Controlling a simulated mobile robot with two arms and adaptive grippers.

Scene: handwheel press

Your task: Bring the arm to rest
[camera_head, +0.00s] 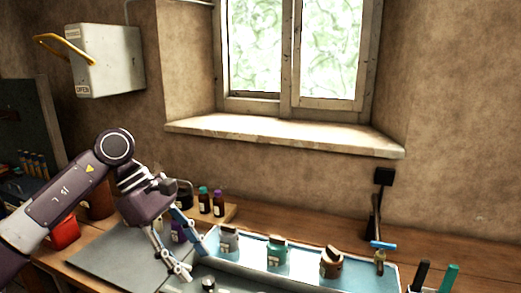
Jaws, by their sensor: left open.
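My left arm comes in from the left, and its gripper (194,262) points down over the front of the bench. Its two fingers are apart, with nothing visible between them. The gripper is at the left end of a light blue tray (305,275); I cannot tell whether it touches the tray. In the tray stand a grey-capped jar (229,240), a teal jar (277,251) and a brown jar (331,263). My right gripper is not in view. No handwheel is clearly seen.
A wooden bench (450,250) runs along the wall under a window sill (285,133). Small bottles (204,199) stand behind the gripper. A grey mat (105,258) is mostly bare. A wall box (105,60) has a yellow lever. A red object (65,232) lies by my arm.

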